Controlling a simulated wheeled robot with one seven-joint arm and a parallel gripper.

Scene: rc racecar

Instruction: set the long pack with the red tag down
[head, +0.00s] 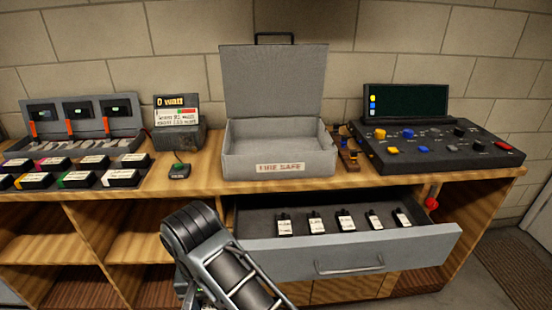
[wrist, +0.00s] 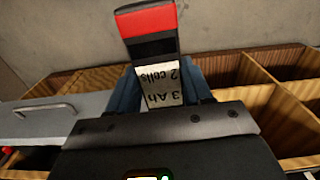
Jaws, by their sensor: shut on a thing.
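The pack (wrist: 151,46) shows in the wrist view. It has a red end, a black band and a white label reading "2 cells" and "3 Ah" upside down. My gripper (wrist: 160,88) is shut on it, with a blue finger on each side of the label. The red end points away from the wrist. Its lower part is hidden behind the gripper body. In the head view only my arm shows at the bottom middle; the gripper and the pack cannot be made out there.
An open grey box marked "FIRE SAFE" (head: 235,165) stands mid-bench. Below, an open drawer (head: 400,245) holds several small labelled packs. A charger (head: 85,115) and several packs are at left, a display (head: 180,125) beside them, a control console (head: 440,150) at right. Open shelves (head: 130,225) are at lower left.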

